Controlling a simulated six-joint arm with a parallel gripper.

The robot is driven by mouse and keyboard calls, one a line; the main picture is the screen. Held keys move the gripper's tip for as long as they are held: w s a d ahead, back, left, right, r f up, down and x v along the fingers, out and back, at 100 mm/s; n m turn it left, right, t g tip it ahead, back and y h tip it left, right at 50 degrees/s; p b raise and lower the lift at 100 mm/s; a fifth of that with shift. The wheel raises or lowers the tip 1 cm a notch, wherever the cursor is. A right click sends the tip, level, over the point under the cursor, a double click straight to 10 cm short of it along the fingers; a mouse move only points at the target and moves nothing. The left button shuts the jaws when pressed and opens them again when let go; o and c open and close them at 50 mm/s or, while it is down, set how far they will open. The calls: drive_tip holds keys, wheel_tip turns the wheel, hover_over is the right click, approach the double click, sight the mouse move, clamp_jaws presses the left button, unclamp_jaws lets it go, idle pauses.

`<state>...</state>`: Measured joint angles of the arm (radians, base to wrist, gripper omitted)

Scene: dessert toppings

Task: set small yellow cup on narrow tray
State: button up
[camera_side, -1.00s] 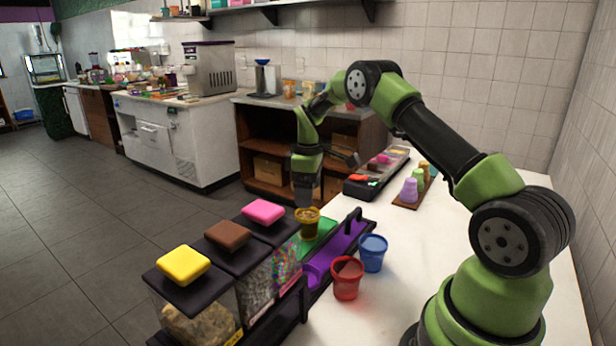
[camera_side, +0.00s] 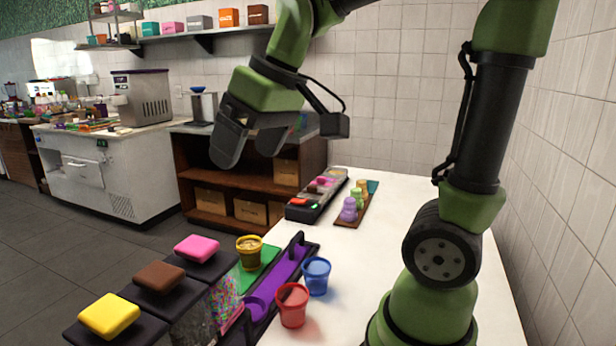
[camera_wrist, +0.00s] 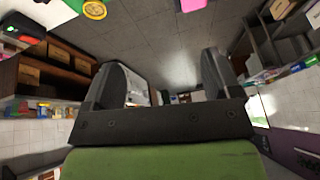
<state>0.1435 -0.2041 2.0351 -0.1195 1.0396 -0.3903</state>
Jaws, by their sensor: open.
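The small yellow cup (camera_side: 249,254) stands upright on a flat green tray or mat (camera_side: 268,258). The cup also shows at the top edge of the wrist view (camera_wrist: 95,9), beside green. A long narrow purple tray (camera_side: 283,272) with dark raised ends lies just right of the green surface. I cannot tell which of the two is the narrow tray. My gripper (camera_side: 246,156) is open and empty, well above the cup and apart from it. Its two fingers (camera_wrist: 165,85) are spread in the wrist view with nothing between them.
A red cup (camera_side: 292,306) and a blue cup (camera_side: 316,277) stand right of the purple tray. Topping bins with yellow (camera_side: 109,315), brown (camera_side: 160,277) and pink (camera_side: 197,248) blocks on their lids are at left. Small coloured cups (camera_side: 349,210) stand on a brown board.

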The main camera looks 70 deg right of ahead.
drive_tip(key=s+a+f+m+t+y, duration=0.1)
drive_tip(key=s+a, duration=0.3)
drive_tip(key=s, duration=0.6)
drive_tip(key=shift+f+m+t, duration=0.4)
drive_tip(key=shift+m+t, duration=0.2)
drive_tip(key=shift+m, duration=0.3)
